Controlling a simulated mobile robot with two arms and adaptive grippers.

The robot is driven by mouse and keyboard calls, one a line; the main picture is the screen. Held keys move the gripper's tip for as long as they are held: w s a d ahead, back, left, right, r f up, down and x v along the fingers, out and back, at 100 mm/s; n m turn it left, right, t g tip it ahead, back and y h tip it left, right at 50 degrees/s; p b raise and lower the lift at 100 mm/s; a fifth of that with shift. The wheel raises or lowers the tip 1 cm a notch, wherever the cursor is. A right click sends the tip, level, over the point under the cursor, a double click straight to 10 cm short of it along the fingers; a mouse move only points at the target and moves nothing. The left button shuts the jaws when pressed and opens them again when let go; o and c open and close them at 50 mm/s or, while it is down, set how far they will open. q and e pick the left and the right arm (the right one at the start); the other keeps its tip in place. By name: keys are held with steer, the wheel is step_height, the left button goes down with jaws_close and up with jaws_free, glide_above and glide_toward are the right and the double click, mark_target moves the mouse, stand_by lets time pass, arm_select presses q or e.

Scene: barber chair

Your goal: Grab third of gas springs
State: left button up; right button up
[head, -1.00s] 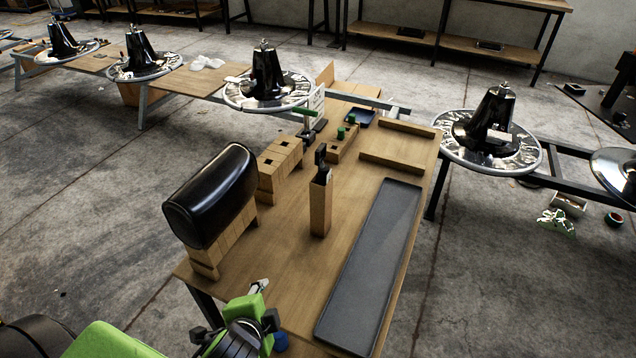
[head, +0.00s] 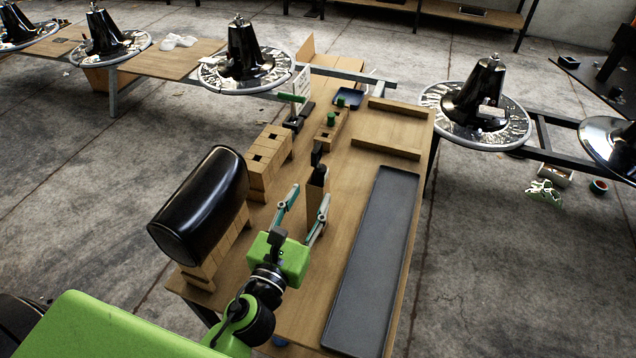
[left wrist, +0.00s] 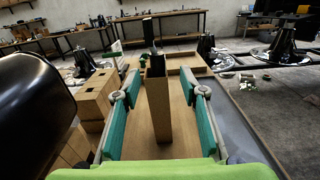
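A black part (head: 317,155), which may be a gas spring, stands upright in the top of a tall wooden holder (head: 317,180) on the table. In the left wrist view the black part (left wrist: 149,34) rises above the holder (left wrist: 158,105). My left gripper (head: 311,194) is open, with its green-padded fingers pointing at the holder. In the left wrist view its fingers (left wrist: 160,75) spread on either side of the holder, with gaps on both sides. Whether more springs are inside the holder is hidden. My right gripper does not show.
A black cushion (head: 200,205) on wooden blocks stands left of my gripper. Slotted wooden blocks (head: 268,160) stand behind it. A long dark tray (head: 375,255) lies along the right. A small block with green pieces (head: 331,128) and wooden bars (head: 388,146) are farther back.

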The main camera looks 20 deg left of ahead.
mark_target(318, 176)
arm_select(q)
steer(key=w, duration=0.3)
steer(key=w+p, duration=0.1)
steer(key=w, duration=0.4)
steer(key=shift+w+a+f+p, duration=0.1)
steer(key=shift+w+f+p, duration=0.05)
steer(key=shift+w+p, duration=0.2)
steer(key=shift+w, duration=0.3)
steer(key=shift+s, duration=0.1)
steer(key=shift+c, duration=0.4)
jaws_close()
